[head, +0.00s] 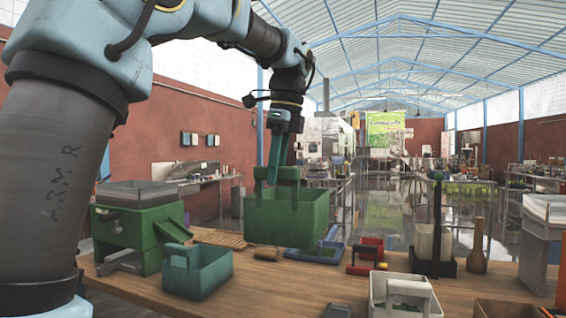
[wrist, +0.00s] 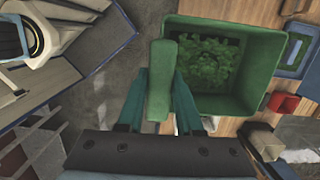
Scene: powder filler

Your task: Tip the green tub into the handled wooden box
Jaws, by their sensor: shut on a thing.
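The green tub (head: 290,217) hangs upright from my gripper (head: 276,172) above the table in the head view. In the wrist view, my gripper (wrist: 160,95) is shut on the upright green handle of the tub (wrist: 268,75). Loose green leafy pieces (wrist: 209,62) lie inside the tub. A brown wooden-looking box (head: 505,308) is cut off by the bottom edge at the right of the head view. Whether it has a handle is hidden. The tub is apart from it, up and to its left.
On the table (head: 270,290) stand a teal handled box (head: 197,272), a pale grey handled box (head: 402,295), a green machine (head: 135,235), a dark caddy (head: 433,262) and a brown bottle (head: 477,250). Red and blue trays lie behind. The table's front middle is clear.

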